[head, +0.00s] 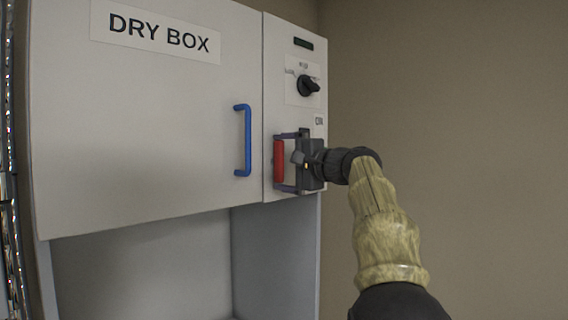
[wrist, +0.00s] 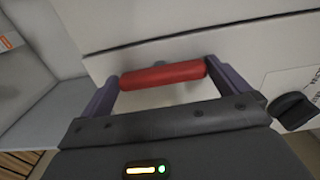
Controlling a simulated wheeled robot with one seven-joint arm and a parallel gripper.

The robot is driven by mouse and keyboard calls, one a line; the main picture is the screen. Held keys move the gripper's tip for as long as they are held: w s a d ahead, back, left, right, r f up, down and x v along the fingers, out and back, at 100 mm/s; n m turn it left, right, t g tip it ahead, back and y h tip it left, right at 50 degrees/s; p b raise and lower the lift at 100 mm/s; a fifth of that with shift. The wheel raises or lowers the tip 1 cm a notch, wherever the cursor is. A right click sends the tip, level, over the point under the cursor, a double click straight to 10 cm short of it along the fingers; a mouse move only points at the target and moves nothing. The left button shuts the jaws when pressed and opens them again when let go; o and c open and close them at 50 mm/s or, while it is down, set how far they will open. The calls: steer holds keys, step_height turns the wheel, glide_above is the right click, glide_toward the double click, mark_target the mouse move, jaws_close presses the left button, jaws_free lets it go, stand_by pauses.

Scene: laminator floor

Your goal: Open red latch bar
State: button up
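The red latch bar (head: 279,161) is an upright bar on the narrow right panel of the dry box, low down near the panel's left edge. My gripper (head: 282,162) is at it, with one purple finger above and one below the bar. In the wrist view the red bar (wrist: 163,74) lies across the gap between the fingertips of my gripper (wrist: 161,70). The fingers are wide apart, close to the bar's two ends. I cannot tell whether they touch it. The bar's mount behind is mostly hidden.
The dry box door (head: 150,110) is shut, with a blue handle (head: 246,140) left of the bar. A black knob (head: 308,86) sits above the bar and also shows in the wrist view (wrist: 292,111). Open space lies below the door. A plain wall (head: 450,110) is to the right.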

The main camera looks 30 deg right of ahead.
steer(key=b+v, duration=0.4)
steer(key=v, duration=1.3)
steer(key=shift+s+b, duration=0.2)
steer(key=shift+b, duration=0.2)
steer(key=shift+w, duration=0.1)
